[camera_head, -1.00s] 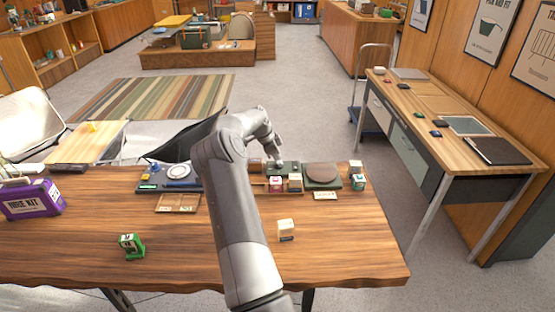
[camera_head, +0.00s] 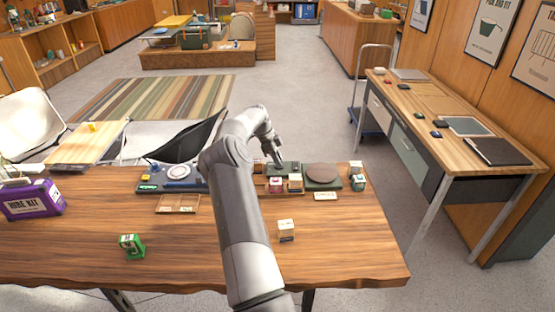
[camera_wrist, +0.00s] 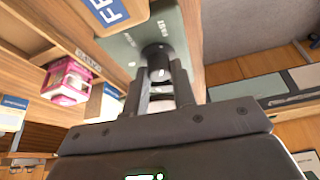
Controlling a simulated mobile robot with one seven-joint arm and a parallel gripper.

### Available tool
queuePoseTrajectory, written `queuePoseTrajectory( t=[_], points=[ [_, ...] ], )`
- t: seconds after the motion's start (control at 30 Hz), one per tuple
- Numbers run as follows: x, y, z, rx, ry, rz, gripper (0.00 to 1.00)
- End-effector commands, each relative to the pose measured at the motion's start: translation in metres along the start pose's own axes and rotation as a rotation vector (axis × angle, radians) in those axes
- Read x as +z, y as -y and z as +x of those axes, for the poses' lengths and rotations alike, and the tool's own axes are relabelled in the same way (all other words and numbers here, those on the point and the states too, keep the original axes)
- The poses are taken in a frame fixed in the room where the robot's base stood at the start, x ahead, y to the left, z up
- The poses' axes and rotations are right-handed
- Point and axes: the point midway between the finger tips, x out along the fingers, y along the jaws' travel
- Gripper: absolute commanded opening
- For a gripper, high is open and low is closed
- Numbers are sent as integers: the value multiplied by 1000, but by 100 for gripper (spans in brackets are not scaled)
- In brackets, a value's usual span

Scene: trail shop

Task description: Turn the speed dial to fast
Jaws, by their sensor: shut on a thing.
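The speed dial (camera_wrist: 155,56) is a dark round knob with a pale mark, on a grey-green panel (camera_wrist: 122,48) with small white lettering beside the knob. My gripper (camera_wrist: 160,76) is shut on the dial, with a finger on each side of it. The dial is too small there to read. In the wrist view the lettering is partly legible, but I cannot tell the dial's exact setting.
Small boxes (camera_head: 295,182) stand just in front of the device, and a pink-and-white box (camera_wrist: 66,82) shows in the wrist view. A pale box (camera_head: 286,230), a green item (camera_head: 131,245) and a purple kit (camera_head: 32,199) stand on the table (camera_head: 200,260). The front middle is mostly clear.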

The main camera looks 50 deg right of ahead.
Motion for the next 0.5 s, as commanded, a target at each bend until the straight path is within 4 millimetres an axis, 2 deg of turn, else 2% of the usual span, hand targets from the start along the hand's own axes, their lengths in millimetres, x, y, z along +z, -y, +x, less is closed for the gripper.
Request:
queuePoseTrajectory(
  t=[0.03, 0.27, 0.5],
  points=[
    [2, 0, 1, 0, 2, -2, 26],
    [1, 0, 0, 0, 1, -1, 45],
    [0, 0, 0, 0, 1, -1, 46]
  ],
)
